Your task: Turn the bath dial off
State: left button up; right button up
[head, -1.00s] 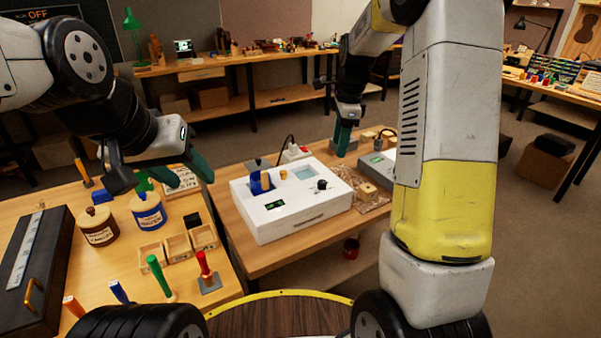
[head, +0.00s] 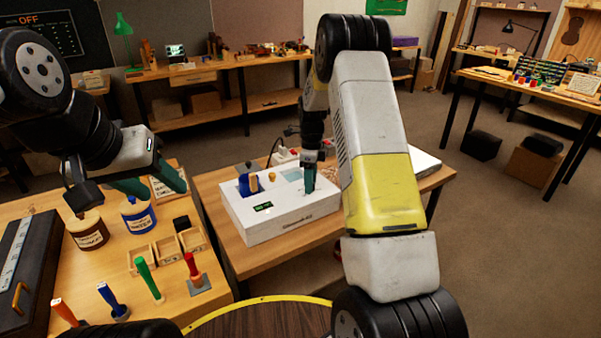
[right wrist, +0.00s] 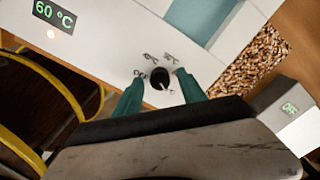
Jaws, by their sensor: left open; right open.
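The white bath box (head: 270,228) stands on the wooden table. Its display (right wrist: 54,15) reads 60 °C in green, with a small lit lamp below it. The black round dial (right wrist: 160,78) sits on its top face among small printed marks, too small to read surely. In the head view my right gripper hides the dial. My right gripper (head: 309,182) is open, pointing down over the dial. In the right wrist view its green fingers (right wrist: 160,88) lie on either side of the dial; contact cannot be told. My left gripper (head: 152,184) is open and empty above the left bench.
A blue-handled item (head: 248,183) and a brass knob (head: 272,175) stand on the box's top. Jars (head: 137,215) and upright tools crowd the left bench.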

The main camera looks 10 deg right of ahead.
jog(key=shift+f, duration=0.15)
grip_shut()
